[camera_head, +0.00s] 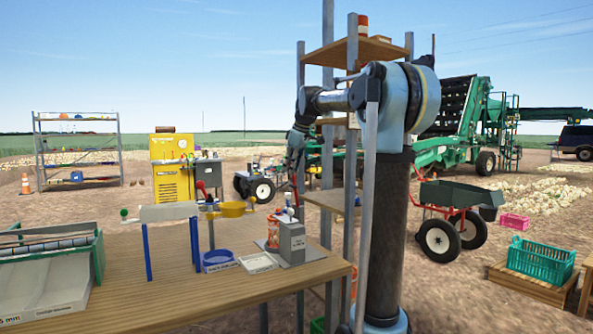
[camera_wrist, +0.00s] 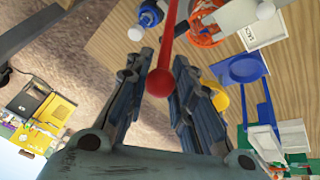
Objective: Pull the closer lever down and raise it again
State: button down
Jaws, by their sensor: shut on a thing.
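A red lever (camera_wrist: 176,35) with a round red knob (camera_wrist: 160,82) lies between the fingers of my gripper (camera_wrist: 158,72) in the wrist view. The fingers are shut on the knob, and the rod runs away past the tips. In the head view, my gripper (camera_head: 294,160) points down above the right end of the table. The thin red rod (camera_head: 296,192) shows below it, above a grey lever box (camera_head: 291,240); its knob is hidden by the fingers. The lever's base is not clear in either view.
A shelf post (camera_head: 349,200) stands close beside my arm. A yellow cabinet (camera_head: 172,178) stands behind.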

jog(key=shift+d, duration=0.2)
jog(key=c, duration=1.3)
grip_release()
jog(key=shift+c, duration=0.2)
jog(key=shift+s+d+r, duration=0.1)
jog(key=shift+s+r, duration=0.1)
jog(key=shift+r, duration=0.3)
jog(key=v, duration=1.1)
jog(key=shift+w+d+f, duration=0.1)
jog(key=shift+d, duration=0.05)
jog(key=s+d+f+m+h, duration=0.1)
jog(key=s+d+f+m, duration=0.2)
jog(key=s+f, duration=0.9)
jog(key=s+d+f+m+g, duration=0.1)
jog(key=s+d+f+m, duration=0.3)
jog(key=s+f, duration=0.9)
jog(key=s+d+f+m+h, duration=0.1)
jog(key=s+d+f+m, duration=0.3)
jog(key=s+f, duration=0.9)
notch_tip(320, 180, down, 10)
jog(key=shift+d+r+m+g+h, duration=0.1)
jog(key=shift+d+m+g+h, duration=0.2)
jog(key=shift+m, duration=0.5)
